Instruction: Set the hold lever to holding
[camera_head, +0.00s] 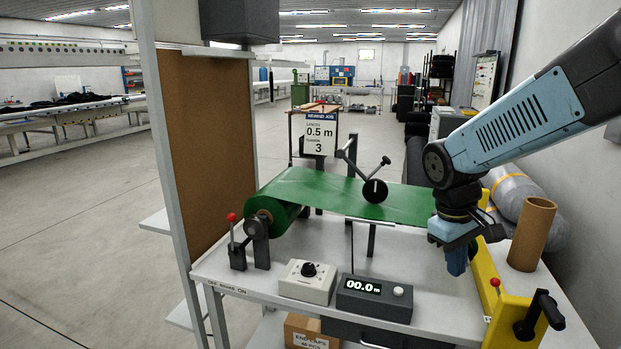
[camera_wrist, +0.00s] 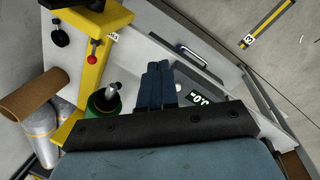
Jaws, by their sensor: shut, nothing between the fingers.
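A small red-knobbed lever (camera_head: 495,283) is on the yellow frame at the right of the bench; I take it as the hold lever, but its label is too small to read. It also shows in the wrist view (camera_wrist: 92,59), left of my fingers, and its setting cannot be told. My gripper (camera_head: 457,270) points down over the right part of the bench, left of the yellow frame and apart from the lever. In the wrist view my gripper (camera_wrist: 159,66) has its blue fingers together, with nothing between them.
Another red-knobbed lever (camera_head: 232,218) stands at the left, by a label reading "OFF BRAKE ON". A green sheet (camera_head: 330,192) spans the bench. A dial box (camera_head: 306,282) and a "00.0 m" counter (camera_head: 374,297) sit in front. A black crank (camera_head: 540,318) and cardboard tube (camera_head: 531,235) are near the yellow frame.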

